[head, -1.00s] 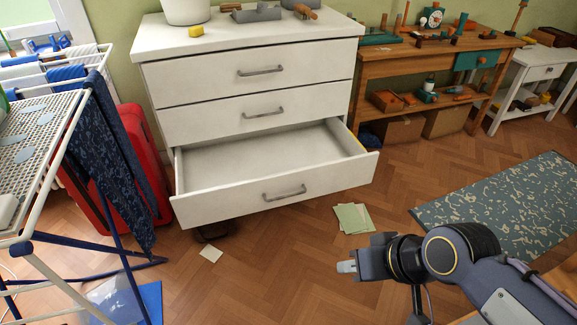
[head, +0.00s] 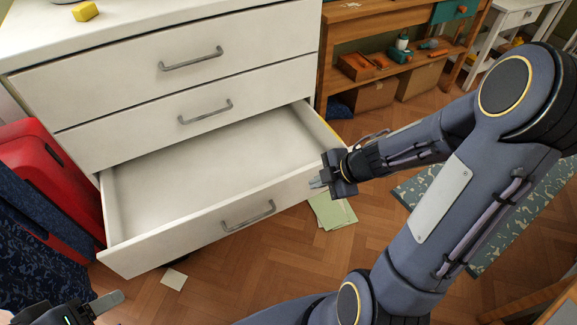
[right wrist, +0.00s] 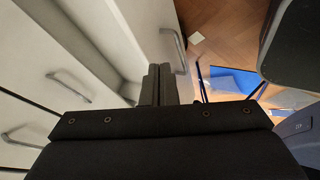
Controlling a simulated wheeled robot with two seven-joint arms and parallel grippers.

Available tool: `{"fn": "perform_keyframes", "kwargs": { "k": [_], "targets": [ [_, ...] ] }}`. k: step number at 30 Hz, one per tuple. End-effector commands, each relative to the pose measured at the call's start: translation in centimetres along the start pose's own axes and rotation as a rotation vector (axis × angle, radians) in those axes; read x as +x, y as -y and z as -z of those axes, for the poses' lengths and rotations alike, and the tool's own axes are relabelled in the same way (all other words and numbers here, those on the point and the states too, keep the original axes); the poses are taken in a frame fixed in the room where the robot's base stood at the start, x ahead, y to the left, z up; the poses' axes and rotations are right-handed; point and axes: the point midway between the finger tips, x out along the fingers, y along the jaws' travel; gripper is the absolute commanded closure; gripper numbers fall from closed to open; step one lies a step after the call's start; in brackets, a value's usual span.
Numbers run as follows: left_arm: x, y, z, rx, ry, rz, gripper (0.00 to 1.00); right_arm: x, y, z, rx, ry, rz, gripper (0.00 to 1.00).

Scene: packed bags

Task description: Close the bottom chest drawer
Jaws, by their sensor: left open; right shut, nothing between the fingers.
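The bottom drawer (head: 180,240) of the white chest (head: 130,85) is pulled well out and looks empty. Its grey bar handle (head: 248,215) is on the front panel. In the right wrist view the drawer front (right wrist: 150,28) and its handle show just ahead of the fingers. My right gripper (head: 317,184) is shut and empty, close to the right end of the drawer front; I cannot tell if it touches. My left gripper (head: 100,305) is open at the lower left corner, below the drawer's left end, partly cut off by the frame.
The upper drawers are shut. A red suitcase (head: 50,180) stands left of the chest. A green paper (head: 333,211) and a small pale note (head: 174,279) lie on the wood floor. A wooden workbench (head: 345,45) stands to the right. A yellow block (head: 85,11) sits on the chest.

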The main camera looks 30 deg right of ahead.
Motion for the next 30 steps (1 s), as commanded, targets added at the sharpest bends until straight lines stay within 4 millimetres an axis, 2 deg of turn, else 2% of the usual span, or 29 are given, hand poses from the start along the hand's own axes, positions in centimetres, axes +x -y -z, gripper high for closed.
{"fn": "perform_keyframes", "kwargs": {
  "k": [5,19,21,24,30],
  "targets": [
    [0.9,0.4,-0.5,0.0,-0.001,0.0,0.34,1.6,0.8,-0.1,-0.022,-0.016,0.029,1.0],
    [6.4,3.0,-3.2,0.0,0.0,0.0,0.34,11.2,1.1,-0.1,-0.021,-0.015,0.026,1.0],
    [5.7,2.6,-2.9,0.0,0.0,0.0,0.34,11.1,-0.5,0.2,-0.024,-0.013,0.024,1.0],
    [5.8,2.6,-2.9,0.0,-0.001,0.0,0.34,11.7,-1.6,0.2,-0.023,-0.013,0.024,1.0],
    [5.8,2.7,-2.9,0.0,0.0,0.0,0.34,12.2,-2.6,0.2,-0.02,-0.011,0.024,1.0]
  ]
}}
